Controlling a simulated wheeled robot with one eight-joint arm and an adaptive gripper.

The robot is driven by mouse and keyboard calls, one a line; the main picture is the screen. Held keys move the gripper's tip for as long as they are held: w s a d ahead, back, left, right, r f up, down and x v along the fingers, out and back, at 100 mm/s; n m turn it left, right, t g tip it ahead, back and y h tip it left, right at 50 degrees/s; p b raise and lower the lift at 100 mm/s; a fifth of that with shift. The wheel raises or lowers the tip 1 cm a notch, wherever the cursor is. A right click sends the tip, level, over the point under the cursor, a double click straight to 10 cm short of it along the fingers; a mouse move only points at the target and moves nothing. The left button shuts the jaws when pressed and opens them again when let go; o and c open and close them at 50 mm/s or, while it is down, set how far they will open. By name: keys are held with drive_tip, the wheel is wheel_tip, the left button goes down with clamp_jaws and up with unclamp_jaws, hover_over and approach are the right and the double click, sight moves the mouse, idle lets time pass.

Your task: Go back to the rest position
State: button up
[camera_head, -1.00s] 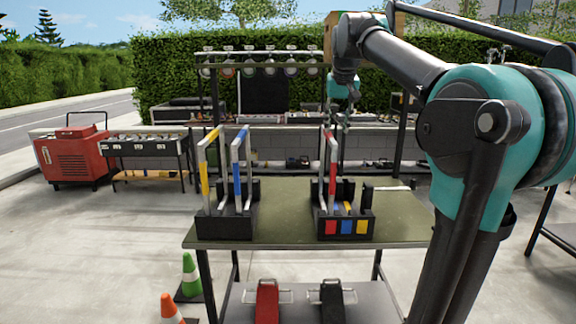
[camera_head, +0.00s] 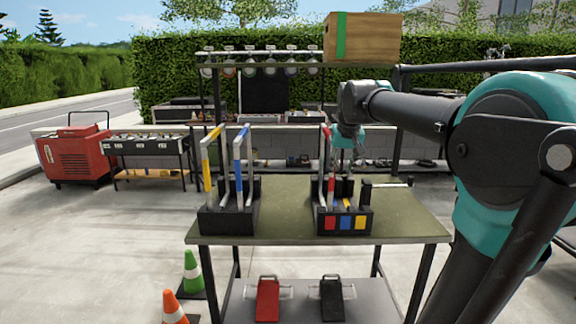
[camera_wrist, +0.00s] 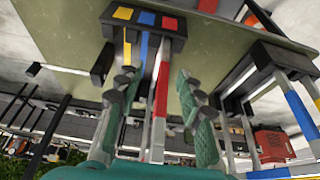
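My gripper (camera_head: 345,168) shows small in the head view, pointing down beyond the right black rack (camera_head: 343,224) and partly hidden by it. In the wrist view my gripper (camera_wrist: 155,100) has its two green fingers well apart and empty. A red-and-white bar (camera_wrist: 160,92) lies in the picture between the fingers; I see no finger touching it. The right rack, with yellow, blue and red squares, also holds the red-topped bar (camera_head: 328,155) upright. The left black rack (camera_head: 215,222) holds a yellow-topped bar (camera_head: 207,165) and a blue-topped bar (camera_head: 239,160).
The green-topped table (camera_head: 280,225) carries both racks. Red (camera_head: 267,300) and black (camera_head: 332,300) wedge-shaped things lie on its lower shelf. A wooden box (camera_head: 365,38) sits high on the back frame. Two cones (camera_head: 171,305) stand at the front left.

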drive_tip(key=s+d+f, duration=0.1)
drive_tip(key=s+f, duration=1.1)
drive_tip(key=f, duration=0.3)
drive_tip(key=s+d+f, duration=0.1)
drive_tip(key=s+f, duration=1.1)
drive_tip(key=f, duration=0.3)
drive_tip(key=shift+d+f, duration=0.25)
drive_tip(key=shift+f, duration=0.05)
